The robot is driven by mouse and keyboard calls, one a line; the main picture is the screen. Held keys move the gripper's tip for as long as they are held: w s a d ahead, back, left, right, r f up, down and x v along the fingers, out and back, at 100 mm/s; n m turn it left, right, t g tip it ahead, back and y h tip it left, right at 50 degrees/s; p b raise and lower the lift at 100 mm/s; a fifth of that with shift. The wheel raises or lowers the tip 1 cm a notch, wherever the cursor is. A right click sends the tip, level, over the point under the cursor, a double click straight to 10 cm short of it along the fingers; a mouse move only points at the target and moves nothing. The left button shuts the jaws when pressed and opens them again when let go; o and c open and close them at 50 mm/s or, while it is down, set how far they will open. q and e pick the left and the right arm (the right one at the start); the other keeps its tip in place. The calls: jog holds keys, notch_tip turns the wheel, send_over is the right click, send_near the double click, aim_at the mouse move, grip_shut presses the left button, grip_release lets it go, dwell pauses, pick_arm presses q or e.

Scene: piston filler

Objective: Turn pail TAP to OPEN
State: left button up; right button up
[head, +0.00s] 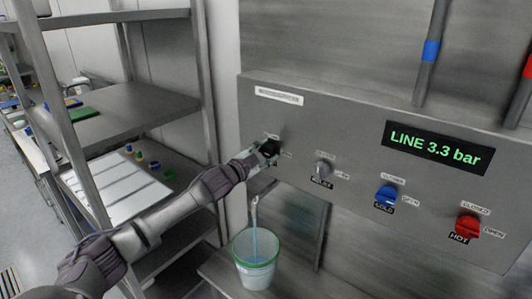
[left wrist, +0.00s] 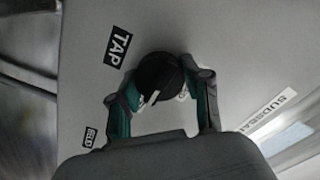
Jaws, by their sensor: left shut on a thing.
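The black TAP knob (left wrist: 160,78) is on the grey panel, between the fingers of my left gripper (left wrist: 162,108), which is shut on it. A TAP label (left wrist: 118,46) is beside the knob in the left wrist view. In the head view the knob (head: 270,147) is at the panel's left end, partly covered by my left gripper (head: 262,155). Which label its pointer faces is too small to tell. Below it, a spout (head: 254,201) runs a bluish stream into a green-rimmed pail (head: 235,262) on a ledge. My right gripper is not in view.
The panel also carries a grey RELIEF knob (head: 321,168), a blue COLD knob (head: 386,195) and a red HOT knob (head: 467,225). A display (head: 437,148) reads LINE 3.3 bar. A metal shelf rack (head: 140,108) stands at the left, close to my left arm.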

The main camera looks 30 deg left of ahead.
pick_arm(q)
jog(key=shift+f, duration=0.1)
jog(key=o, duration=1.2)
jog(key=shift+c, duration=0.2)
jog(key=shift+s, duration=0.4)
jog(key=s, duration=1.1)
jog(key=shift+a, duration=0.45)
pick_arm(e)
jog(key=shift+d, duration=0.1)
